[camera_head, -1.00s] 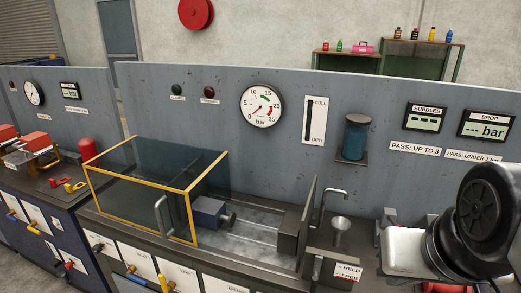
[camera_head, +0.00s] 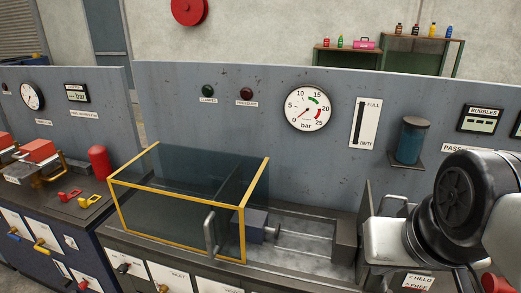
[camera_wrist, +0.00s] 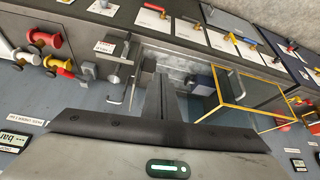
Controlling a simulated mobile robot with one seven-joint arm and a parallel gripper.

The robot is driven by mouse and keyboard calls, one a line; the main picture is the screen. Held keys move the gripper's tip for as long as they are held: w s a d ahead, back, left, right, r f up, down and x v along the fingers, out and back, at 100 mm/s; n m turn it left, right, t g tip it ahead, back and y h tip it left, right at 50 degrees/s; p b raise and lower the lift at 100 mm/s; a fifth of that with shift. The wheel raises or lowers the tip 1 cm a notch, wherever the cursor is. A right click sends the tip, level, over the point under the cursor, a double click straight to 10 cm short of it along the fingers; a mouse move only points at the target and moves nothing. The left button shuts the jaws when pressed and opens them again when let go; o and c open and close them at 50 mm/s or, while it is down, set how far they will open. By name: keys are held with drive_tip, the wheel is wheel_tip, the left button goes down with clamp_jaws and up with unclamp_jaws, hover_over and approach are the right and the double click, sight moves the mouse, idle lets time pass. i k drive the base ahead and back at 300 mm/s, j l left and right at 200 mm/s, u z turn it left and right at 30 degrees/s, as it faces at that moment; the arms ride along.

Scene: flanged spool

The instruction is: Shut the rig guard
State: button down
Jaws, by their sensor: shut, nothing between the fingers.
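The rig guard (camera_head: 190,200) is a clear box with a yellow frame, over the left part of the rig bed. Its grey upright handle (camera_head: 210,232) is near its front right corner. The right part of the bed (camera_head: 305,250) is uncovered. A blue-grey block (camera_head: 255,224) sits at the guard's right edge, and a dark end block (camera_head: 344,241) stands farther right. In the wrist view the guard's yellow frame (camera_wrist: 238,96) is right of my gripper (camera_wrist: 168,88), which is shut and empty, apart from the guard. The head view shows my arm at right, fingers hidden.
A back panel with a round gauge (camera_head: 309,108) stands behind the bed. A blue cylinder (camera_head: 411,141) is on a small shelf at right. A label plate reading HELD and FREE (camera_head: 418,281) is at lower right. A neighbouring bench with a red cylinder (camera_head: 99,163) is at left.

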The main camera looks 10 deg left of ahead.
sight(212, 253)
drive_tip(key=i+j, duration=0.1)
drive_tip(key=j, duration=1.1)
drive_tip(key=i+j, duration=0.15)
drive_tip(key=j, duration=0.45)
